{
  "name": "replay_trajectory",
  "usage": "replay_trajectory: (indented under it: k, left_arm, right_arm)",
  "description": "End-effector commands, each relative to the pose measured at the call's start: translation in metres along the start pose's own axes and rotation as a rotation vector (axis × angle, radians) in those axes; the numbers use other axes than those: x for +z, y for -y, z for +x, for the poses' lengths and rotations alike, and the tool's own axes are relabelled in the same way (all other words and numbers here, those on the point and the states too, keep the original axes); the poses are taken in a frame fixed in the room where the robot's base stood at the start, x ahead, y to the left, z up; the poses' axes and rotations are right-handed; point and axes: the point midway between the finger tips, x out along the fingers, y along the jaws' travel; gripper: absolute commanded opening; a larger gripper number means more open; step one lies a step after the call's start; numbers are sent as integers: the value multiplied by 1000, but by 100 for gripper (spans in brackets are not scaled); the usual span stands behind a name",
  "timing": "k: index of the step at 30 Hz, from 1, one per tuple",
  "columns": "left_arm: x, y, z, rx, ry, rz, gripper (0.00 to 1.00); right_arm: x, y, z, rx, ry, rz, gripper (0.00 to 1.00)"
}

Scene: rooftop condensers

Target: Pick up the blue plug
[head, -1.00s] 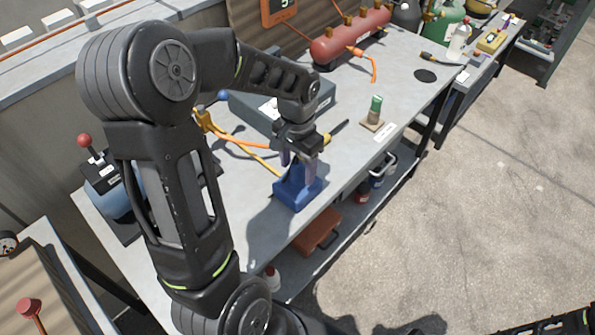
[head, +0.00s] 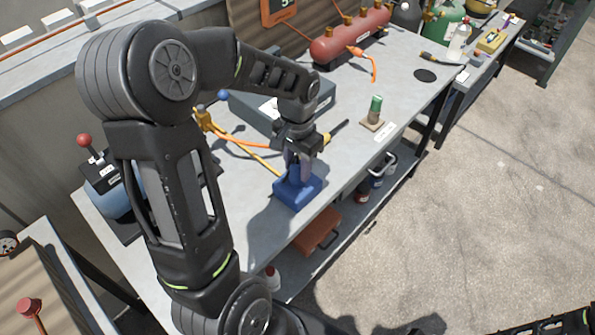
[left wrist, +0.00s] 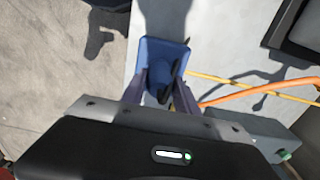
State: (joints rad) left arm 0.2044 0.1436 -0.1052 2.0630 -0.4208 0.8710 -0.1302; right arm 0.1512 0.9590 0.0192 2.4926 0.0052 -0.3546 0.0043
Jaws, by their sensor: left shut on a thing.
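The blue plug (left wrist: 163,70) stands upright at the front edge of the grey workbench, on a square blue base (head: 297,192). The fingers hide most of the plug in the head view. The base still rests on the bench.
A green-topped piece (head: 376,108) stands on a tan base to the right. A dark grey case (head: 262,112) and orange and yellow hoses (head: 235,142) lie behind my gripper. A red manifold (head: 350,36) is at the back. The bench's front edge is close.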

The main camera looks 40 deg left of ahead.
Motion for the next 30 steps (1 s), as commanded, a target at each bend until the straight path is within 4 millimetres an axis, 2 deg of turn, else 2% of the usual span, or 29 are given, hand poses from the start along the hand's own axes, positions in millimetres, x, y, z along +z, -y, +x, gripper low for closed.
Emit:
replay_trajectory:
  k: [8, 13, 17, 25, 30]
  left_arm:
    - [0, 0, 0, 0, 0, 0, 0]
    - [-1, 0, -9, -1, -2, 0, 0]
    - [-1, 0, -27, -2, -5, 1, 0]
    - [-1, 0, -80, -1, -5, 0, 0]
    - [0, 0, -98, -1, -2, 1, 0]
  right_arm:
    - [0, 0, 0, 0, 0, 0, 0]
    - [0, 0, 1, 0, 0, 0, 0]
    - [0, -1, 4, -1, -1, -1, 0]
    - [-1, -2, 8, -3, -2, -2, 0]
    - [-1, -3, 9, -3, -3, -2, 0]
